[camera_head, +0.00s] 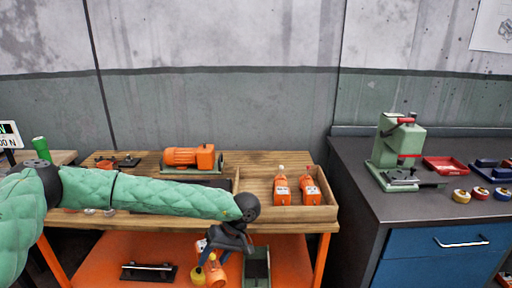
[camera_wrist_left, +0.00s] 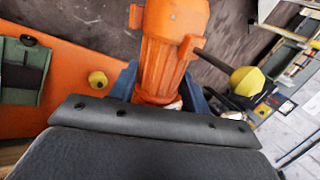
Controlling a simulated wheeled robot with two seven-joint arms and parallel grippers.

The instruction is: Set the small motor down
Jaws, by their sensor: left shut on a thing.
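The small motor (camera_head: 217,273) is orange with a ribbed body. It hangs in front of the workbench, low over the orange lower shelf, and is partly hidden by my gripper in the head view. My left gripper (camera_head: 224,250) is shut on it, fingers pointing down. In the left wrist view the small motor (camera_wrist_left: 172,45) sits between the blue-grey fingers of my left gripper (camera_wrist_left: 160,92). A dark shaft with a yellow knob (camera_wrist_left: 247,80) shows beside it. I cannot tell whether the motor touches anything below. My right gripper is out of view.
A wooden tray (camera_head: 258,222) holds two orange labelled units (camera_head: 281,190). A larger orange motor (camera_head: 190,157) stands on the bench behind my arm. The orange lower shelf (camera_head: 110,250) carries a green fixture (camera_head: 257,265). A green press (camera_head: 400,150) stands on the right cabinet.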

